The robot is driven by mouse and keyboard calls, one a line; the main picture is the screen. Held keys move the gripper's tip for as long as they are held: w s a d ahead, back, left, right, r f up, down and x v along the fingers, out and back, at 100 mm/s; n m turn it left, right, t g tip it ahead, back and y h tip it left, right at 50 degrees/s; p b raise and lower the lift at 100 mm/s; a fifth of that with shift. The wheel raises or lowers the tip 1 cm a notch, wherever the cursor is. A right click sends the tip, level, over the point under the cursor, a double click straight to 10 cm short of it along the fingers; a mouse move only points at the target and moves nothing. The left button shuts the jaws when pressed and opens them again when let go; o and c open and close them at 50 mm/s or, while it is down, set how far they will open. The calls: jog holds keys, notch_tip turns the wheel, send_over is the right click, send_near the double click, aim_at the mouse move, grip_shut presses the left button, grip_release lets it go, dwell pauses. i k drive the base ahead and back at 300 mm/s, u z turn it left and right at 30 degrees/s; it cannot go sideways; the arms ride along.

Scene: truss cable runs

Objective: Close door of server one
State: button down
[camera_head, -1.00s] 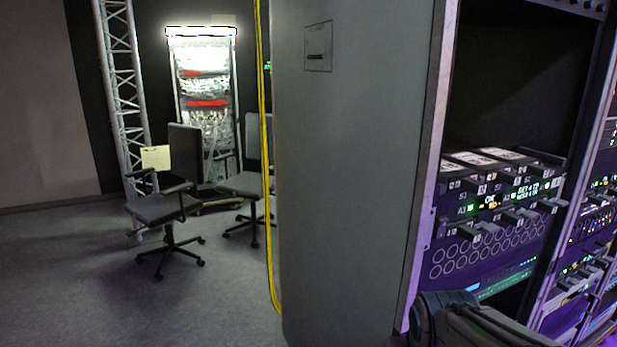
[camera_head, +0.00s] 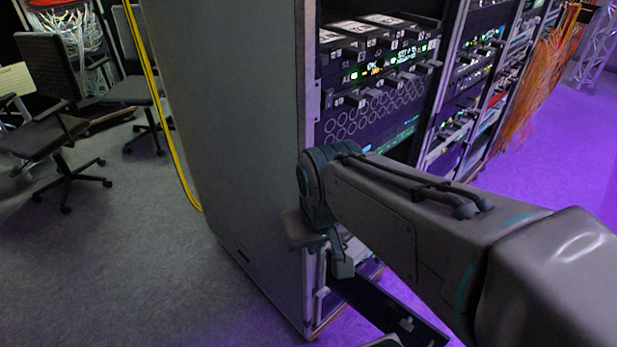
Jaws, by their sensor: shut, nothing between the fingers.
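The server rack (camera_head: 312,80) stands in the middle, with a tall grey side panel facing left. A dark flat panel (camera_head: 385,308) juts out from the low front of the rack toward the lower right. It looks like an open door with a small latch on it, but I cannot tell which server it belongs to. My gripper (camera_head: 342,267) points down at the rack's front corner, close to the inner end of this panel. Its fingers are small and partly hidden by my wrist; they look shut and empty. I cannot tell whether they touch the panel.
Lit server units (camera_head: 375,75) fill the upper rack, and more racks run back to the right. Orange cables (camera_head: 540,75) hang there. A yellow cable (camera_head: 160,110) runs down left of the rack. Office chairs (camera_head: 50,110) stand at left. The floor between is clear.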

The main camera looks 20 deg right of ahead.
aim_at(377, 306)
jog(key=k, duration=1.05)
jog(key=z, duration=0.5)
